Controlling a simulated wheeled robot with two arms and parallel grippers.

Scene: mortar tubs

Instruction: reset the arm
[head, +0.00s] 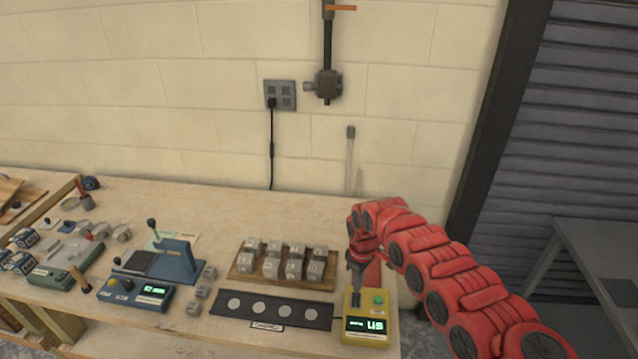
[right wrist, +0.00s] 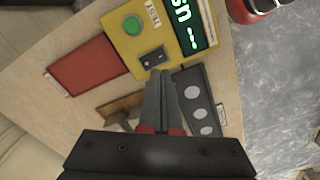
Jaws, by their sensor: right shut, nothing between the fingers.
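My right arm comes in from the right in the head view, bent downward at the bench's right end. My right gripper (head: 356,297) points down over the yellow tester box (head: 371,325), which has a green button and a lit green display. In the right wrist view my right gripper (right wrist: 161,75) has its fingers together and empty. The fingertips show close to the dark socket plate on the yellow tester box (right wrist: 165,42); I cannot tell whether they touch it. My left gripper is not in view.
A red flat block (right wrist: 92,65) lies beside the tester. A black strip (head: 270,308) with several pale discs and a wooden tray (head: 239,272) of grey cubes are to the left. A blue press (head: 178,262) stands farther left. The bench's back strip is clear.

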